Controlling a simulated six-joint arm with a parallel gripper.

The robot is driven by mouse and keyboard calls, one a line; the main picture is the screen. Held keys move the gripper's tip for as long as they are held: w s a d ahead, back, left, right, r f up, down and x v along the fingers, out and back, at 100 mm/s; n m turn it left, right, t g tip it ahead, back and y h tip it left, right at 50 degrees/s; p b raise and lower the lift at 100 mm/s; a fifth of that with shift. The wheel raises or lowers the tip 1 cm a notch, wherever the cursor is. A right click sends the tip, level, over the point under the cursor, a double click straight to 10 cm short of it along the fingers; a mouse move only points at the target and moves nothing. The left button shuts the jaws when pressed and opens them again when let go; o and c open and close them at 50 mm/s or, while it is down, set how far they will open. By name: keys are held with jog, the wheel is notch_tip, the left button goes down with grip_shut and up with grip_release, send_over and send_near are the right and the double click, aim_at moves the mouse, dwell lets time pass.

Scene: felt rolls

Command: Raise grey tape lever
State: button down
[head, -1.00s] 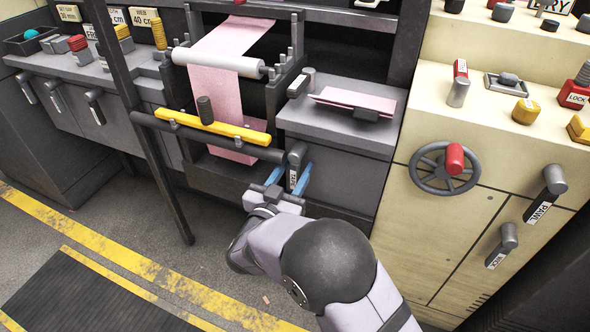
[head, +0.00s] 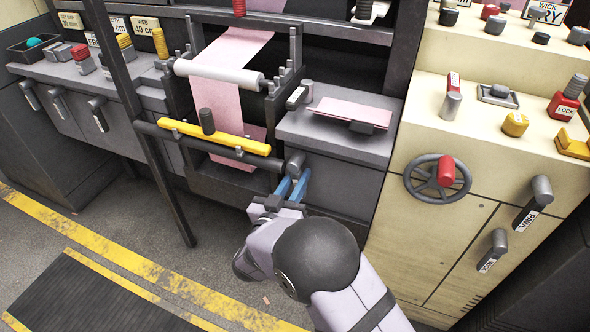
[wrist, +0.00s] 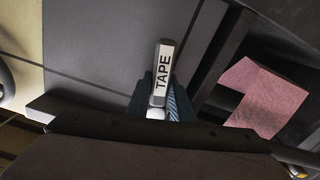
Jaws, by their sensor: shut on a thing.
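The grey tape lever (wrist: 163,75) shows in the wrist view with a white label reading TAPE. In the head view its round grey pivot (head: 295,160) sits at the right end of the dark bar, and the lever hangs down from it. My gripper (head: 292,186) has blue fingers closed on either side of the lever from the front. The fingers hide most of the lever and its label in the head view. In the wrist view the lever lies between the fingers.
A yellow strip (head: 215,136) and dark bar run left of the lever. Pink felt (head: 216,100) passes behind them. A grey block with a pink sheet (head: 352,108) stands above right. A cream cabinet with a handwheel (head: 437,180) is further right. Open floor lies left of my arm.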

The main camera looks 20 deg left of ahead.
jog(key=n+p, duration=0.1)
jog(key=p, duration=0.1)
jog(key=d+n+p, duration=0.1)
jog(key=n+p, duration=0.1)
jog(key=r+n+p, duration=0.1)
jog(key=p, duration=0.1)
jog(key=shift+d+r, duration=0.1)
jog(key=shift+d, duration=0.2)
jog(key=n+p, duration=0.2)
jog(key=n, duration=0.1)
jog(key=d+n+p, duration=0.1)
jog(key=shift+r+p, duration=0.25)
jog(key=shift+p, duration=0.1)
jog(key=shift+n, duration=0.3)
jog(key=c, duration=1.6)
grip_release()
jog(key=shift+o, duration=0.2)
jog(key=s, duration=0.7)
jog(key=shift+s, duration=0.2)
